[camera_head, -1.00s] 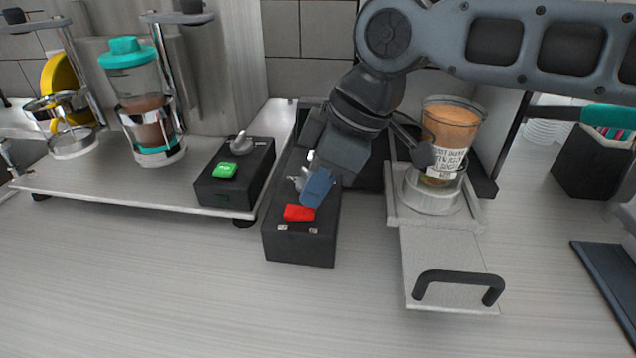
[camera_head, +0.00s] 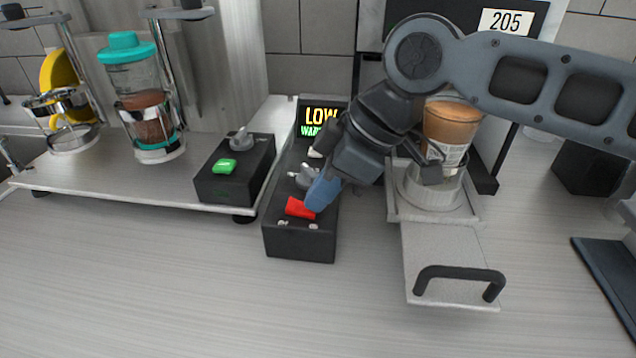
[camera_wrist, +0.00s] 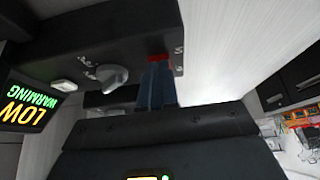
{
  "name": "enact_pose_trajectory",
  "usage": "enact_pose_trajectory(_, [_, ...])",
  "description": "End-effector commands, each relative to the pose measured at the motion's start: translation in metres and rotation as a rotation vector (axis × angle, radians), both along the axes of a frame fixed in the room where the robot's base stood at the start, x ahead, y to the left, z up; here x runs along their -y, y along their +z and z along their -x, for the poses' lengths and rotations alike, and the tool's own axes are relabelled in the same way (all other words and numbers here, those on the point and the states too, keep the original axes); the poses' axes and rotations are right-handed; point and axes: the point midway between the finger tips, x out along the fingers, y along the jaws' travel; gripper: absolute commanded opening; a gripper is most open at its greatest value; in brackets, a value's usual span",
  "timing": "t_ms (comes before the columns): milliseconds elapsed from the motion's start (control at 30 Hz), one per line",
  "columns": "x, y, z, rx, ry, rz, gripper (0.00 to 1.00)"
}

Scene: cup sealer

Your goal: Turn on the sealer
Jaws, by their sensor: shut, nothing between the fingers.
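The sealer's black control box (camera_head: 290,243) stands on the counter, with a red switch (camera_head: 299,208) near its front and a grey knob (camera_head: 303,178) behind it. A lit display (camera_head: 321,121) behind the knob reads LOW and WARMING; it also shows in the wrist view (camera_wrist: 28,105). My gripper (camera_head: 319,195) is shut and empty, its blue fingertips at the red switch, seeming to touch it. In the wrist view my gripper (camera_wrist: 158,82) covers most of the switch, and the knob (camera_wrist: 111,77) is left of it. A filled cup (camera_head: 450,128) sits in the sealer's tray (camera_head: 445,255).
A second machine on the left has a black box with a green switch (camera_head: 224,166) and a teal-lidded jar (camera_head: 146,100). A sign reading 205 (camera_head: 506,21) is at the back. A black handle (camera_head: 459,279) is on the tray front. The front counter is clear.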

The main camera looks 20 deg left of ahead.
Motion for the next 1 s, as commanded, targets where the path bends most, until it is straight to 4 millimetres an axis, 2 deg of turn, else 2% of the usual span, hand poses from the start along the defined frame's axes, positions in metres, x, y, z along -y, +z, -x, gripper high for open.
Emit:
enact_pose_trajectory(533, [-0.013, 0.007, 0.003, 0.000, -0.001, 0.000, 0.00])
enact_pose_trajectory(867, [-0.014, 0.008, 0.003, 0.000, -0.001, 0.001, 0.00])
enact_pose_trajectory(1000, [-0.017, 0.016, 0.005, -0.001, 0.000, 0.001, 0.00])
